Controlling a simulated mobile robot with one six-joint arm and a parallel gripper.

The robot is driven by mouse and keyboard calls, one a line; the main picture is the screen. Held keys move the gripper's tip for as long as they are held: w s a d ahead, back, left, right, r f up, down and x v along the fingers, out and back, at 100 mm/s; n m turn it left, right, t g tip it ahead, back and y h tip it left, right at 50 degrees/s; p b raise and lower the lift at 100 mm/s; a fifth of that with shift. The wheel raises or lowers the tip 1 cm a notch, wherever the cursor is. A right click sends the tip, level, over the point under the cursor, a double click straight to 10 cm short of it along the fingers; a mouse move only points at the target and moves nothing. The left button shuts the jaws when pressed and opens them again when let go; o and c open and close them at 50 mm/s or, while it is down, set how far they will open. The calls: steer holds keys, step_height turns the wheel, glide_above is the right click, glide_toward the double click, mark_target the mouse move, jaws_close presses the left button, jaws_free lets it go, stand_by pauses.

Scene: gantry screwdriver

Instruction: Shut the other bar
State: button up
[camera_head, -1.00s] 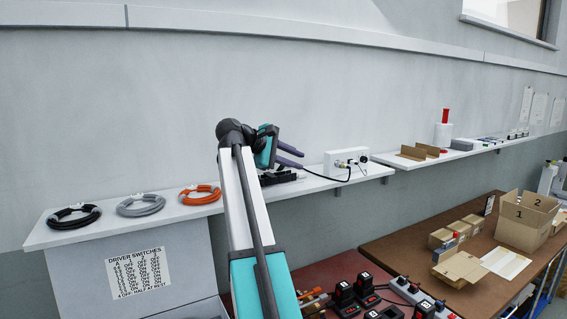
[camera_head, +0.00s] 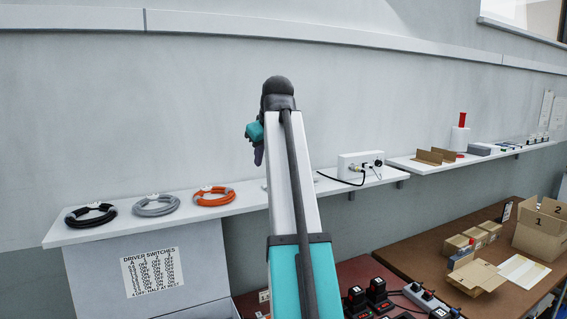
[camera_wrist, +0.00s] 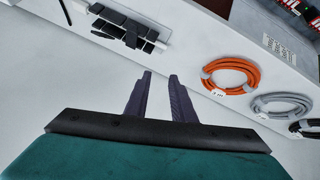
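A pale strip with several black blocks or flaps (camera_wrist: 130,25) lies on the white shelf at the upper left of the wrist view. One black piece sticks out from the row; I cannot tell which part is the bar or whether any is shut. In the head view my arm hides this strip. My gripper (camera_wrist: 160,75) shows two purple fingers, apart, with only the shelf surface seen between them. It is above the shelf, apart from the strip. In the head view only part of my gripper (camera_head: 257,148) shows, left of my arm's end.
Orange (camera_head: 214,196), grey (camera_head: 156,205) and black (camera_head: 90,215) cable coils lie along the shelf (camera_head: 245,208) to the left. A white socket box (camera_head: 352,169) with plugs and a black cable stands right of my arm. A driver switches sheet (camera_head: 152,272) hangs below.

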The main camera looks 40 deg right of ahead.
steer(key=w+a+r+t+y, duration=0.1)
steer(key=a+r+t+y, duration=0.1)
steer(key=a, duration=0.4)
step_height(320, 180, up, 2)
steer(key=shift+r+y, duration=0.1)
steer(key=shift+y, duration=0.4)
